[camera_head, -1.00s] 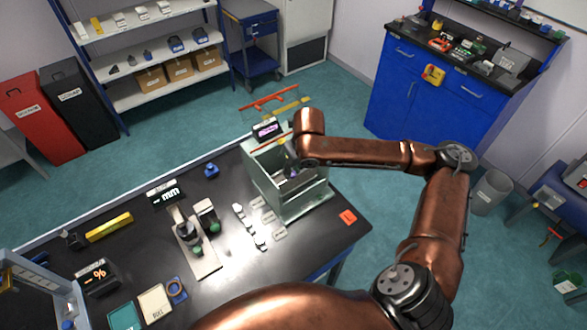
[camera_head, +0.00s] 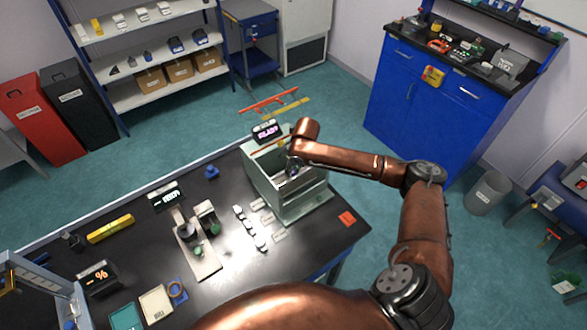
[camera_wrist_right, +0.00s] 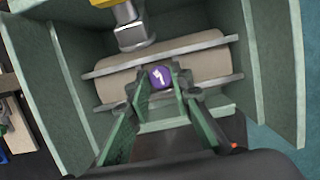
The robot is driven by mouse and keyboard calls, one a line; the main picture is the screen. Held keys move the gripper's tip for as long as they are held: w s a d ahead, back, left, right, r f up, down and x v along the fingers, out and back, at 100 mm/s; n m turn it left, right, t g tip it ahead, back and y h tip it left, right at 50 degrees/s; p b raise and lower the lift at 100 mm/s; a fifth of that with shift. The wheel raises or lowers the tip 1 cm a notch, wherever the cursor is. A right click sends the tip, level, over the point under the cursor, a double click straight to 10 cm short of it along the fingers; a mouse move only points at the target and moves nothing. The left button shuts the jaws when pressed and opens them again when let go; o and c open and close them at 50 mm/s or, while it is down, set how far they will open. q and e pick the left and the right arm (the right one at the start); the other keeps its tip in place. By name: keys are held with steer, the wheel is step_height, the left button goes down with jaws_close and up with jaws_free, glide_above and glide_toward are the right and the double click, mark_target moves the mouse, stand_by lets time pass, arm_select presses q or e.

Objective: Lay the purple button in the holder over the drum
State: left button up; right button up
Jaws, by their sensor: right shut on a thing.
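The purple button (camera_wrist_right: 161,77), with a white mark on it, is between the fingertips of my right gripper (camera_wrist_right: 156,86) in the right wrist view. The gripper is shut on it, inside the open-topped green-grey machine (camera_head: 302,207). The beige drum (camera_wrist_right: 200,62) lies behind the button, between two metal rails. The metal holder (camera_wrist_right: 132,36), under a yellow part, hangs over the drum, up and left of the button, apart from it in the picture. In the head view my right gripper (camera_head: 292,169) is small and partly hidden by the machine. My left gripper is not in view.
The machine's side walls (camera_wrist_right: 265,65) stand close around the gripper. A lit display (camera_head: 267,132) is on its back edge.

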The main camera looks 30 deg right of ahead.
steer(key=shift+f, duration=0.15)
steer(key=o, duration=0.8)
steer(key=v, duration=1.2)
steer(key=shift+b, duration=0.35)
